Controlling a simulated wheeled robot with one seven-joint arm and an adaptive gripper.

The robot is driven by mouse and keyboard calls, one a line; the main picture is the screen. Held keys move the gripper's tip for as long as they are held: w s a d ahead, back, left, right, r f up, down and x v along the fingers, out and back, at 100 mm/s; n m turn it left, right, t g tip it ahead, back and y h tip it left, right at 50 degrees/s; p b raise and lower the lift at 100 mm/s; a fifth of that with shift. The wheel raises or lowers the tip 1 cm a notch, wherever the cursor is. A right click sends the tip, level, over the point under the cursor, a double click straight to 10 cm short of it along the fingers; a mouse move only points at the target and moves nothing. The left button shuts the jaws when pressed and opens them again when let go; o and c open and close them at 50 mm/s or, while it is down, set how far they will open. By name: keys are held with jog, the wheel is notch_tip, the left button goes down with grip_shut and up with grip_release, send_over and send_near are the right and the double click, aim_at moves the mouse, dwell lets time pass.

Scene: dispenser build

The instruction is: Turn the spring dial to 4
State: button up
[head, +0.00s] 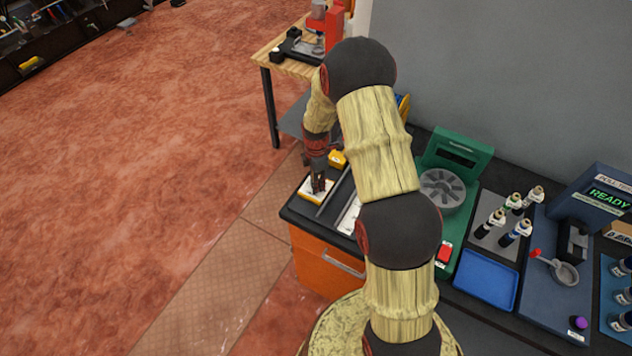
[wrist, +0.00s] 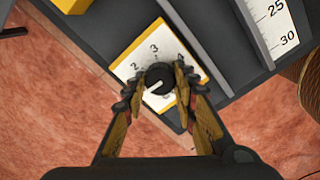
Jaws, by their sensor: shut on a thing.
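The spring dial is a round black knob with a white line on a white plate with yellow edges. In the wrist view the dial (wrist: 160,76) sits between my fingertips. Its white line lies on the lower-left part of the knob. The numerals 2 and 3 show on the plate (wrist: 137,46); the right side, where another numeral partly shows, is covered by a finger. My gripper (wrist: 157,82) is shut on the knob, one finger on each side. In the head view my gripper (head: 319,188) points down onto the plate (head: 307,194), hiding the knob.
A yellow block (head: 338,158) stands behind the plate. A ruled scale (wrist: 272,20) lies to the right, past a grey rail (wrist: 252,33). The plate is near the dark bench's left end. A green dispenser (head: 458,150), vials and a blue tray (head: 486,278) are further right.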

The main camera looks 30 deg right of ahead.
jog(key=m, duration=0.4)
jog(key=shift+w+b, duration=0.1)
jog(key=shift+b, duration=0.25)
jog(key=m, duration=0.4)
jog(key=shift+m+b, duration=0.3)
jog(key=shift+m, duration=0.1)
jog(key=m, duration=0.4)
jog(key=shift+m, duration=0.3)
jog(key=m, duration=0.4)
jog(key=shift+d+b, duration=0.1)
jog(key=shift+b, duration=0.3)
jog(key=m, duration=0.9)
jog(key=shift+m, duration=0.3)
jog(key=m, duration=0.4)
jog(key=shift+m+b, duration=0.3)
jog(key=shift+m, duration=1.7)
